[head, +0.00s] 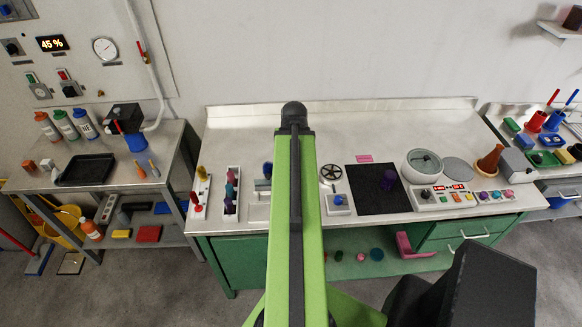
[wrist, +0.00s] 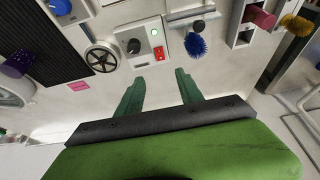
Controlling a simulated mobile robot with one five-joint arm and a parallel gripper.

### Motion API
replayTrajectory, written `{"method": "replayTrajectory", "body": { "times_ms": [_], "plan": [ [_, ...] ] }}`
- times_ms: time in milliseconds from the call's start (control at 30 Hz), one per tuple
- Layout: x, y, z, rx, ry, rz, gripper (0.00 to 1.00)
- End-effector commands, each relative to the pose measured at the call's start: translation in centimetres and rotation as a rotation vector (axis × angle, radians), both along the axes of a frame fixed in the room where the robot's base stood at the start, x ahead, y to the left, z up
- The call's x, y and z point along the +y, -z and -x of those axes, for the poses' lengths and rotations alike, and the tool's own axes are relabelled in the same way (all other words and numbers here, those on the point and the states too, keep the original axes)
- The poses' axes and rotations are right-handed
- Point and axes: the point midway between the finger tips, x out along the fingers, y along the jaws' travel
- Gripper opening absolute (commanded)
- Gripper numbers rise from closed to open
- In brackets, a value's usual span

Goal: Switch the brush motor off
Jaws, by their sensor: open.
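In the wrist view, a pale control box (wrist: 142,42) carries a black knob (wrist: 134,46), a small lit green lamp (wrist: 154,32) and a red switch or button (wrist: 159,54). A round blue brush (wrist: 197,46) sits beside the box, by a grey metal bar (wrist: 192,15). My gripper (wrist: 160,75) is open and empty, its two green fingers apart and pointing toward the box and brush. The fingertips appear apart from the box; the exact gap cannot be told. In the head view my arm hides the box and my gripper, and part of the blue brush (head: 267,169) shows.
A spoked black wheel (wrist: 101,57) stands beside the box. A blue-knobbed unit (head: 338,204), a black mat (head: 372,205) and a console with several buttons (head: 465,197) lie rightward on the bench (head: 225,140). Racks with coloured handles (head: 231,205) stand leftward. The rear bench is clear.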

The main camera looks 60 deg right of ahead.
Motion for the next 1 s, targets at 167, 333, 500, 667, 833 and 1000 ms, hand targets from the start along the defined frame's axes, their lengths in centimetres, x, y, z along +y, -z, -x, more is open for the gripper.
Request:
{"method": "replayTrajectory", "body": {
  "times_ms": [167,333,500,667,833,1000],
  "plan": [
    [-0.5,3.2,-0.4,-0.003,0.0,0.006,0.44],
    [-1.7,6.7,-1.3,-0.004,0.0,0.006,0.44],
    [-2.8,10.2,-2.1,-0.004,0.0,0.006,0.44],
    [-3.9,13.4,-2.9,-0.003,0.0,0.005,0.44],
    [-4.7,15.4,-3.4,-0.003,0.0,0.005,0.44],
    [-4.9,15.5,-3.6,-0.003,0.0,0.005,0.44]
  ]
}}
